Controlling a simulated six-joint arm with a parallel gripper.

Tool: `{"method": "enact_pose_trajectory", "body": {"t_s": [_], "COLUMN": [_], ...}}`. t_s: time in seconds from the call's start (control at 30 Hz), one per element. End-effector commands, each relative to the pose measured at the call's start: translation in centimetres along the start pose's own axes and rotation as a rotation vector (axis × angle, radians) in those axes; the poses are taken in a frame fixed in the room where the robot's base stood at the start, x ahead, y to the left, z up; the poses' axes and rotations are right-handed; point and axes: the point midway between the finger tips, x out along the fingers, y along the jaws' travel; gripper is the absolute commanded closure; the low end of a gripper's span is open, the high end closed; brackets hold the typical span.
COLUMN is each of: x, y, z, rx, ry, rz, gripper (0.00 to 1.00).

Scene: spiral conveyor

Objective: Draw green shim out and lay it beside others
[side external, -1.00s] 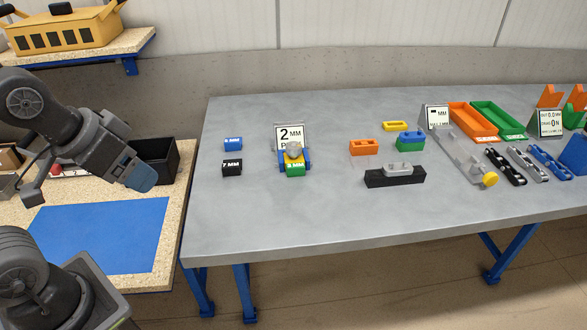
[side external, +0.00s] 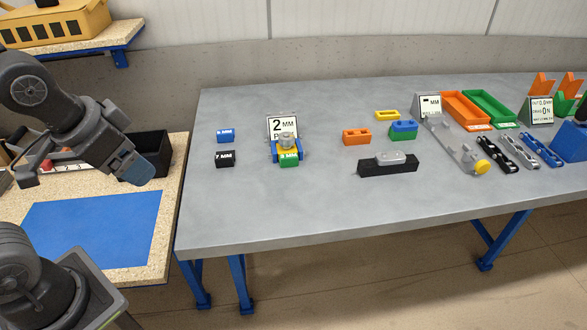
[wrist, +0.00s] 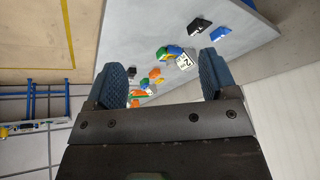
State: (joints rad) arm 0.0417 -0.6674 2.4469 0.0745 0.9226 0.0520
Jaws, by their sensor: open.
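The green shim (side external: 289,160) has a white MM label. It sticks out at the front of a small blue holder (side external: 274,152), under a yellow block (side external: 288,151) with a grey round top, before a 2 MM sign (side external: 282,128). Two loose shims lie left of the holder: a blue one (side external: 226,135) and a black one (side external: 225,159) marked 7 MM. My gripper (side external: 132,172) is open and empty, left of the grey table and far from the holder. In the wrist view the blue-padded fingers (wrist: 164,72) are apart, with the table beyond them.
The grey table (side external: 250,210) is clear at the front and around the loose shims. Right of the holder stand an orange block (side external: 356,137), a black base (side external: 387,168) with a grey piece, and orange and green trays (side external: 466,110). A black bin (side external: 158,150) stands near my gripper.

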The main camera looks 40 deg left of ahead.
Motion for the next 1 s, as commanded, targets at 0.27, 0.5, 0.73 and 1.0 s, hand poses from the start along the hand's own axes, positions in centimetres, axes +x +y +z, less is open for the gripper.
{"method": "enact_pose_trajectory", "body": {"t_s": [0.27, 0.5, 0.73, 1.0], "x": [4.2, 9.6, 15.7, 20.6], "y": [0.2, 2.6, 7.9, 13.8], "z": [-5.1, -10.5, -14.8, -17.0], "rx": [0.647, 1.24, 1.781, 2.165], "ry": [-0.23, -0.417, -0.586, -0.715], "rz": [-0.164, -0.339, -0.549, -0.768], "gripper": [0.21, 0.21, 0.21, 0.21]}}
